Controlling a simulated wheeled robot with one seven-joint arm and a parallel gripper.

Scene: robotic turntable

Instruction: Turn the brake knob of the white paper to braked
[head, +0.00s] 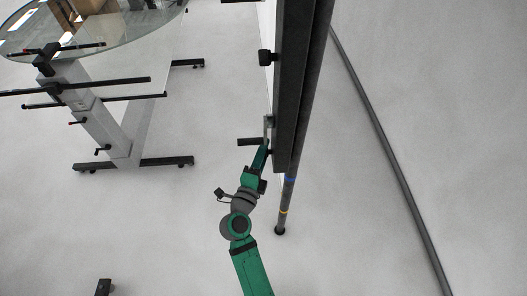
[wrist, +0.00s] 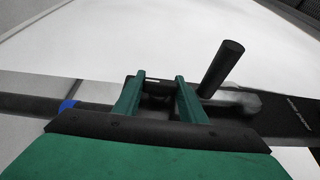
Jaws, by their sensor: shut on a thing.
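My gripper (head: 265,146) is at the lower end of a tall dark bar in the head view. In the wrist view my gripper (wrist: 160,78) has its two green fingers on either side of a small dark knob (wrist: 156,87), apparently the brake knob, and is shut on it. The fingers hide most of the knob, and I cannot read its setting. The white paper (wrist: 160,45) spreads beyond the bar in the wrist view. It is nearly edge-on in the head view.
A crank with a black handle (wrist: 222,68) sticks up just right of the fingers; the handle (head: 250,142) also shows in the head view. A dark pole (head: 309,110) runs along the bar (head: 290,90). A glass turntable (head: 90,30) stands at left. The floor between is clear.

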